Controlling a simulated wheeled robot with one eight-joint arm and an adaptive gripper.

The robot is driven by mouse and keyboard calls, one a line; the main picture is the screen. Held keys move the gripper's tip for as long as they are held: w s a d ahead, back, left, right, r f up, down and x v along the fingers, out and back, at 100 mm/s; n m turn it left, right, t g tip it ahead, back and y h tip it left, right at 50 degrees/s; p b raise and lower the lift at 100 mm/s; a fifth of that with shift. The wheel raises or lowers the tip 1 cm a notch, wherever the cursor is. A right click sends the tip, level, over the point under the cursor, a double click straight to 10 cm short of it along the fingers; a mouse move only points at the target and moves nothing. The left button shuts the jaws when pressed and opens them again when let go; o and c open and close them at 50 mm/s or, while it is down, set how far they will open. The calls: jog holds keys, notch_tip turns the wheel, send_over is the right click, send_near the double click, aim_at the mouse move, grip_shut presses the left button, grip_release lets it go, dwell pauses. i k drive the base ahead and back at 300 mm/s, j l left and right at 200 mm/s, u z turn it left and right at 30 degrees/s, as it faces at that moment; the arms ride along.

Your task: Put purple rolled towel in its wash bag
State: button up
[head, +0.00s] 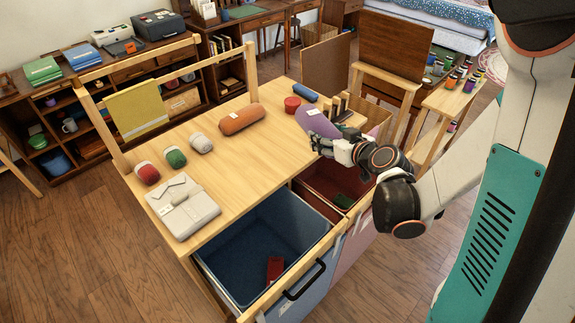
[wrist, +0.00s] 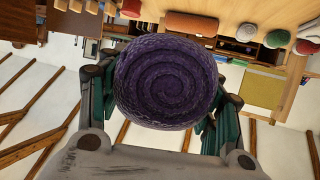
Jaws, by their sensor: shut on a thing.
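The purple rolled towel (head: 317,123) is in my gripper (head: 330,144), above the far right part of the wooden table. In the wrist view its spiral end (wrist: 168,83) faces the camera, with a finger on each side. A white tag shows on it in the head view. A blue pull-out bag (head: 240,262) stands open at the table's front, with a red item inside. A red pull-out bag (head: 322,182) stands open to its right, partly behind my arm, with a dark green item inside. I cannot tell which bag is the towel's own.
Upright dividers (head: 340,103) stand close beyond the towel. The table's middle is clear.

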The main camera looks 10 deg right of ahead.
aim_at(275, 279)
jog(key=k+j+z, duration=0.1)
jog(key=j+z, duration=0.3)
jog(key=k+j+z, duration=0.1)
jog(key=j+z, duration=0.15)
jog(key=z, duration=0.15)
jog(key=k+j+z, duration=0.1)
jog(key=k+j, duration=0.3)
jog(key=j, duration=0.25)
jog(key=k+j+z, duration=0.15)
jog(key=k+j, duration=0.3)
jog(key=j, duration=0.2)
jog(key=k+j+z, duration=0.1)
jog(key=k+j, duration=0.4)
jog(key=j, duration=0.1)
